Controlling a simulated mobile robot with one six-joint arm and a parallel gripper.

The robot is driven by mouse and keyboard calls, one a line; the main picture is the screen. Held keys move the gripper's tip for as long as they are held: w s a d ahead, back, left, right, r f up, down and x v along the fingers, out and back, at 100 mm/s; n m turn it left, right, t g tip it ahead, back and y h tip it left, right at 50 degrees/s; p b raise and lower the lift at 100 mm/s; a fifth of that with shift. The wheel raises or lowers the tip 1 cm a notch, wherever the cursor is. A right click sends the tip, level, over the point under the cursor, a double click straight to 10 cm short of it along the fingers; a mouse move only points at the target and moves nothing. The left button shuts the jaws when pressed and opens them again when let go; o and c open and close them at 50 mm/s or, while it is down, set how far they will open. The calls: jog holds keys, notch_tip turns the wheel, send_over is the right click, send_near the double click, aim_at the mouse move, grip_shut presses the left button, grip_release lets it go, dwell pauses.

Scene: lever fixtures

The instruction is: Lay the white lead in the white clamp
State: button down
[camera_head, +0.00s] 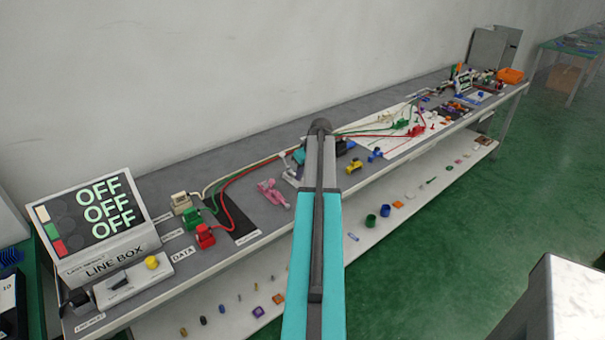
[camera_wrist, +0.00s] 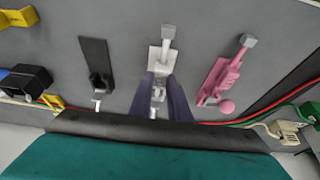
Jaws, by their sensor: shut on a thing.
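The white lead (camera_head: 212,184) runs from a white plug on the left of the bench towards my gripper; in the wrist view it shows at right (camera_wrist: 258,123). My gripper (camera_wrist: 160,82) is shut with its two fingers either side of the lower part of the white clamp (camera_wrist: 162,55). The lead at the grip is mostly hidden; it seems to be what the fingers hold. The clamp's lever points away, towards the top of the wrist view. I cannot tell whether the lead lies in the clamp. In the head view my arm covers most of this spot.
A pink clamp (camera_wrist: 225,75) stands right of the white one, and a black clamp (camera_wrist: 97,65) stands left. Red and green leads (camera_wrist: 300,92) run close by. The line box (camera_head: 100,225) at the left reads OFF on three lines. Bare bench lies between the clamps.

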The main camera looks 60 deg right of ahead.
jog(key=shift+f+b, duration=0.4)
jog(key=shift+f, duration=0.45)
dwell(0.6)
jog(key=c, duration=1.1)
grip_release()
jog(key=shift+r, duration=0.1)
jog(key=shift+r+p, duration=1.7)
jog(key=shift+r, duration=1.7)
